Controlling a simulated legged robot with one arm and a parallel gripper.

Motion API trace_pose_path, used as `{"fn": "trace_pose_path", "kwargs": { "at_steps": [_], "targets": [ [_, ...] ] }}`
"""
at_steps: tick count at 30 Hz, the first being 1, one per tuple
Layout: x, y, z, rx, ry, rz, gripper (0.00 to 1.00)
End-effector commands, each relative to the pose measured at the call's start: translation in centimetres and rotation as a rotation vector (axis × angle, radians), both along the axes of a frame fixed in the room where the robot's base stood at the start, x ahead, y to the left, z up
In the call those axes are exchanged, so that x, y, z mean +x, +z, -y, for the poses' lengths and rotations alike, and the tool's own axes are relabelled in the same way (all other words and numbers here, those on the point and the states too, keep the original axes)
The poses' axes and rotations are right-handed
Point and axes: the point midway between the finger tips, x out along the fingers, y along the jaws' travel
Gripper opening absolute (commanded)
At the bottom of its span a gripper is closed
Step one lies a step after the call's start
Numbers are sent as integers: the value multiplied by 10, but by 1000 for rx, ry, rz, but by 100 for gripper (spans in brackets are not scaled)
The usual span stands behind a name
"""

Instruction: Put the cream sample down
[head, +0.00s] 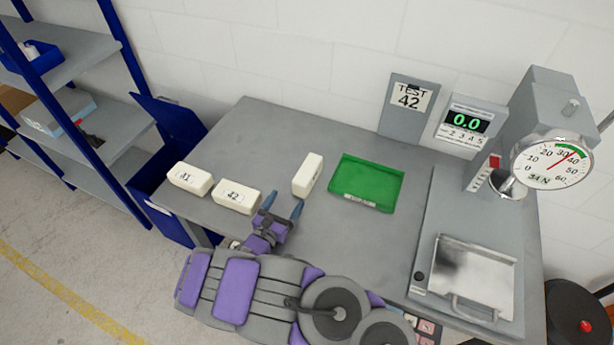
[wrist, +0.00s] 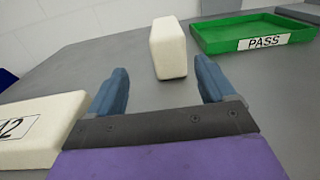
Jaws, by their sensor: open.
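Several cream foam blocks are on the grey table. A block labelled 41 (head: 190,179) lies at the left. The block labelled 42 (head: 236,201) lies next to it, and its end shows at the left of the wrist view (wrist: 40,130). A third cream block (head: 307,175) stands farther back with no label visible; in the wrist view (wrist: 168,48) it is upright beyond the fingers. My gripper (head: 284,203) is open and empty, its blue fingertips (wrist: 166,82) apart with bare table between them. It is just right of block 42 and in front of the third block.
A green tray (head: 367,181) marked PASS in the wrist view is empty, right of the third block. A sign (head: 406,104) reads TEST 42. The press with a dial gauge (head: 551,163) and metal plate (head: 474,275) stands at the right. A display (head: 466,122) reads 0.0.

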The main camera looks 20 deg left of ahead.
Motion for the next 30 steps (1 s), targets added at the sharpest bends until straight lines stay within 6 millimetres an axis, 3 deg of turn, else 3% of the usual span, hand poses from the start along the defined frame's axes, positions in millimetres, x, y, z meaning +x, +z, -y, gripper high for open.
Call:
{"fn": "trace_pose_path", "kwargs": {
  "at_steps": [3,9,17,25,30],
  "targets": [
    [25,0,9,5,-7,0,83],
    [54,2,13,7,-4,0,83],
    [69,1,8,2,-3,1,83],
    [103,2,16,5,-5,1,83],
    [114,4,20,6,-2,2,83]
  ]
}}
